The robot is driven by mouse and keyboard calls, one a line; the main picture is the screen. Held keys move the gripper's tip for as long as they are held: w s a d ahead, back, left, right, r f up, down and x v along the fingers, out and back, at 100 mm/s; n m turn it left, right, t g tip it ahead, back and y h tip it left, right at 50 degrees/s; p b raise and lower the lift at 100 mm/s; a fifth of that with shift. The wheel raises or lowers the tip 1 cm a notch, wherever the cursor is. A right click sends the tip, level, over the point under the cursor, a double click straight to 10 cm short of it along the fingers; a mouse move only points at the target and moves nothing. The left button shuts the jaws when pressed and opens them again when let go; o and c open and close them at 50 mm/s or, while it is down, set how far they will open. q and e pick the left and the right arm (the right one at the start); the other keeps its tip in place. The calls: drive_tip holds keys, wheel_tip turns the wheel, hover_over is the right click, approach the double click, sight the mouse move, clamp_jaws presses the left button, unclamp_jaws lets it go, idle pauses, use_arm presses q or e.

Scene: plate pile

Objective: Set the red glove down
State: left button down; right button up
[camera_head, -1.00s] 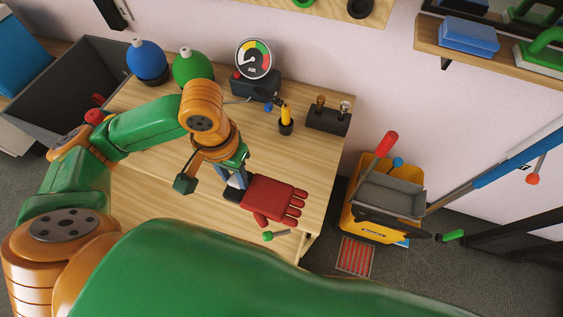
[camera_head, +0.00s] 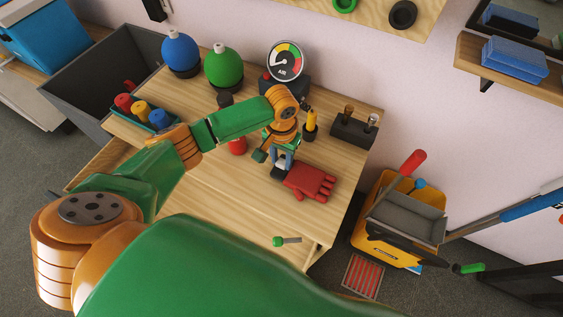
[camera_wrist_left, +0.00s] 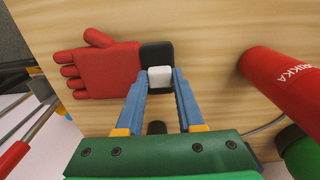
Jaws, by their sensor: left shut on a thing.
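The red glove (camera_head: 309,182) is over the right part of the wooden workbench (camera_head: 215,205), palm flat and fingers pointing right in the head view. In the left wrist view the glove (camera_wrist_left: 105,70) has a black cuff with a white block at its end. My left gripper (camera_head: 281,164) is shut on this cuff end; its blue fingers (camera_wrist_left: 160,78) are on both sides of the white block. The glove looks level and very near the bench top, but I cannot tell whether it touches. My right gripper is not in view.
A red cylinder (camera_wrist_left: 285,78) stands near the gripper. A green-handled tool (camera_head: 286,240) lies near the bench's front edge. A gauge (camera_head: 286,62), a yellow-handled tool (camera_head: 310,121) and a dark holder (camera_head: 352,131) stand behind. The bench's front middle is clear.

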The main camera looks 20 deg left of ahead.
use_arm(q)
drive_tip(key=shift+f, duration=0.3)
drive_tip(key=c, duration=0.5)
unclamp_jaws()
drive_tip(key=shift+f, duration=0.1)
wheel_tip(320, 180, up, 12)
drive_tip(key=p, duration=0.2)
drive_tip(key=shift+p, duration=0.3)
